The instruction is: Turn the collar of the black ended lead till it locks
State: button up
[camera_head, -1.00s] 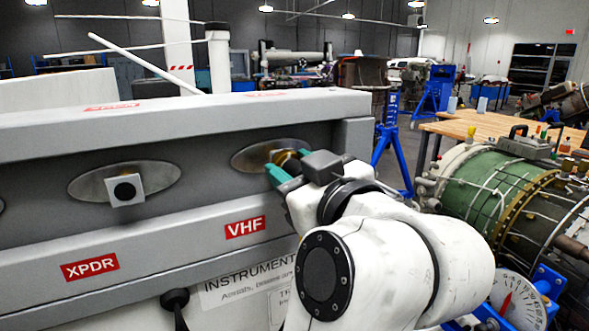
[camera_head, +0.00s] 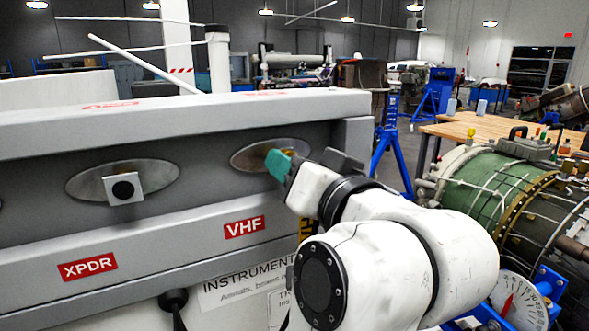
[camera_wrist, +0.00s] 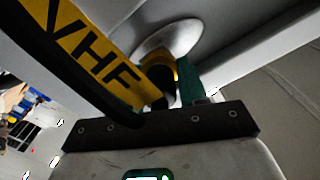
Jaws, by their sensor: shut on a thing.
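My gripper (camera_head: 279,164) is at the oval metal plate (camera_head: 249,156) above the red VHF label (camera_head: 245,227). In the wrist view a gold collar (camera_wrist: 162,74) sits against the round metal plate (camera_wrist: 168,38). A dark part shows just below the collar, between the jaws. The green fingertip (camera_wrist: 190,78) is on its right side; the other finger is mostly hidden behind a yellow VHF tag (camera_wrist: 95,58). My gripper is shut on the collar. How far the collar has turned or whether it is locked cannot be seen.
The XPDR plate (camera_head: 151,180) with its black-centred square piece (camera_head: 123,188) is to the left. A grey ledge (camera_head: 150,122) runs above. A green turbine (camera_head: 490,185) stands close at the right, before a wooden bench (camera_head: 480,130).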

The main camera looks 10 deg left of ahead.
jog(key=m, duration=0.4)
jog(key=shift+f+m, duration=0.1)
jog(key=shift+m, duration=0.2)
jog(key=shift+d+m, duration=0.1)
jog(key=shift+m, duration=2.4)
jog(key=o, duration=1.1)
jog(key=b+v, duration=0.3)
jog(key=v, duration=0.7)
jog(key=shift+s+d, duration=0.25)
jog(key=shift+s, duration=0.05)
